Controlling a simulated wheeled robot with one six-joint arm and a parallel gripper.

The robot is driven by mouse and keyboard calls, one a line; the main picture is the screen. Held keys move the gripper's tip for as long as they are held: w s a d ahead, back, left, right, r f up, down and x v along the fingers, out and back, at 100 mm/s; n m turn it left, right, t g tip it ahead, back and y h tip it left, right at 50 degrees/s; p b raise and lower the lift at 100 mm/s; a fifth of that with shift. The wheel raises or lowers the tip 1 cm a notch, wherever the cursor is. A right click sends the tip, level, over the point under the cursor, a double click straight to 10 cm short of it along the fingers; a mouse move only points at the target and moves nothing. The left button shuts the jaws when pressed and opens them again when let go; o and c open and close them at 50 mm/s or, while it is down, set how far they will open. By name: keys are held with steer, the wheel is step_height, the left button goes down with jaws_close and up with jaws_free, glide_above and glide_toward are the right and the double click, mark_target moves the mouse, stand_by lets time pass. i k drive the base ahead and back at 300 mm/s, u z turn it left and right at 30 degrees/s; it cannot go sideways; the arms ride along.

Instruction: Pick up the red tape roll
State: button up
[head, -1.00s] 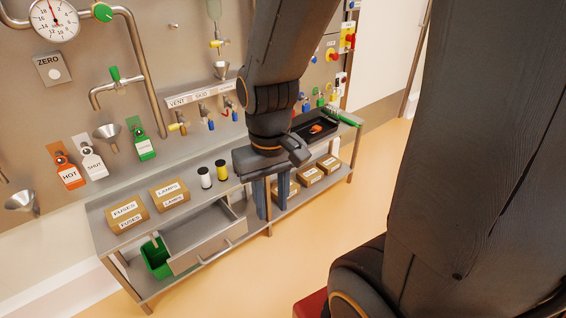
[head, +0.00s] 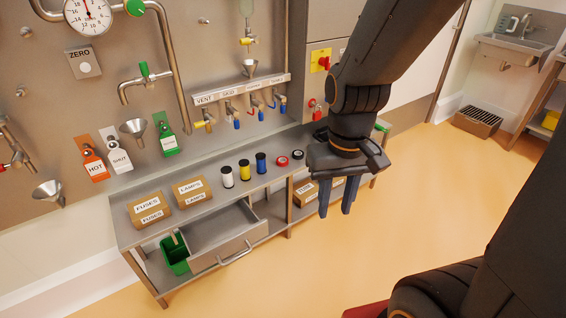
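The red tape roll (head: 282,161) lies on the bench top, left of my gripper (head: 335,208) in the head view. My gripper points down with its two fingers apart and nothing between them. It appears in front of the bench's front edge, clear of the roll. A black tape roll (head: 298,155) lies just right of the red one. The red roll is fully visible.
Blue (head: 261,163), yellow (head: 244,170) and white (head: 227,177) spools stand left of the red roll. Labelled boxes, LAMPS (head: 190,192) and FUSES (head: 149,208), sit farther left. An open drawer (head: 225,250) juts from the bench (head: 185,222). Valves hang behind.

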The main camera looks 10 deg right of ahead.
mark_target(281, 158)
steer(key=k, duration=0.5)
steer(key=z, duration=0.85)
steer(key=i, duration=1.45)
steer(key=u, duration=0.55)
steer(key=i, duration=0.7)
steer(key=u, duration=0.55)
